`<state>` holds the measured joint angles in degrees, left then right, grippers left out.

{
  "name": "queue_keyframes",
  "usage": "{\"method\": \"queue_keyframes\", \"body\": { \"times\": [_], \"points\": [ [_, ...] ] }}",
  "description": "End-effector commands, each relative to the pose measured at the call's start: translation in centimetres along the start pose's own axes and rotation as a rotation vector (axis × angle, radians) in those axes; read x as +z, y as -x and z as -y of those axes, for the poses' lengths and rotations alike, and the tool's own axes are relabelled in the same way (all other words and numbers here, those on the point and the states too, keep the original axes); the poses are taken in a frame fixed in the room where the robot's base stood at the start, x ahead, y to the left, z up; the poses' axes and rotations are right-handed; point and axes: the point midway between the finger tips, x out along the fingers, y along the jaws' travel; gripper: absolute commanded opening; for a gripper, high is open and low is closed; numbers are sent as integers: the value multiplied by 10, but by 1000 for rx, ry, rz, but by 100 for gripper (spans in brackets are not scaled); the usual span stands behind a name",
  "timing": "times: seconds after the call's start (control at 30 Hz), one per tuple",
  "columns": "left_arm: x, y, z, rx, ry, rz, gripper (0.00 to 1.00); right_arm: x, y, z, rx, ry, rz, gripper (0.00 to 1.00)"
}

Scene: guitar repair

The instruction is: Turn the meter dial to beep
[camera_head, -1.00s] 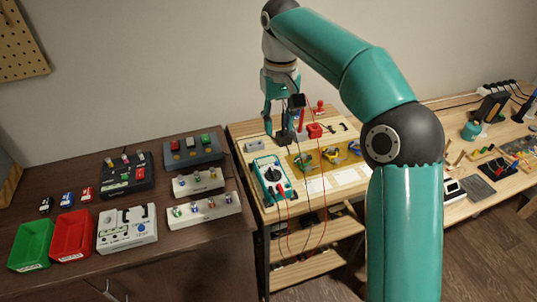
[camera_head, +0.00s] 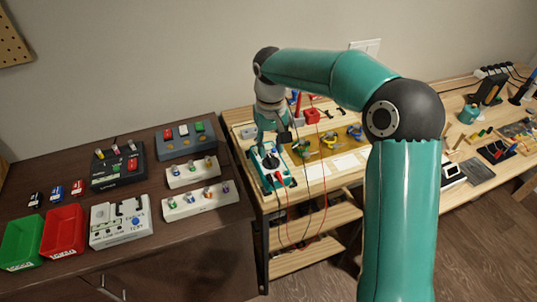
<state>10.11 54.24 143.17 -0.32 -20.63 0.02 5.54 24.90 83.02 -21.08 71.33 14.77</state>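The teal multimeter (camera_head: 281,178) lies on the light wooden bench near its left end, with red and black leads at its lower part. Its dark round dial (camera_head: 270,162) faces up. My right gripper (camera_head: 272,145) points down just above the upper part of the meter, close to the dial. Whether it touches the dial I cannot tell. Its wrist and fingers overlap in this view, so its opening is unclear. My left gripper is out of view.
A yellowish board with knobs (camera_head: 318,148) lies right of the meter, and a red block (camera_head: 312,116) stands behind. Red leads (camera_head: 326,195) hang over the front edge. A dark cabinet at left holds a green bin (camera_head: 22,240), a red bin (camera_head: 64,231) and test boxes.

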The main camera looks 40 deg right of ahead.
Motion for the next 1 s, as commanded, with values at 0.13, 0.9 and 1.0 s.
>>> {"method": "queue_keyframes", "body": {
  "times": [0.13,0.9,1.0],
  "points": [
    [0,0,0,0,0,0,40,0,-19,0,1,0,1,38],
    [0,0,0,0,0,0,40,0,-29,0,0,0,-1,0],
    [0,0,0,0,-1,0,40,0,-29,5,0,3,0,0]
  ]
}}
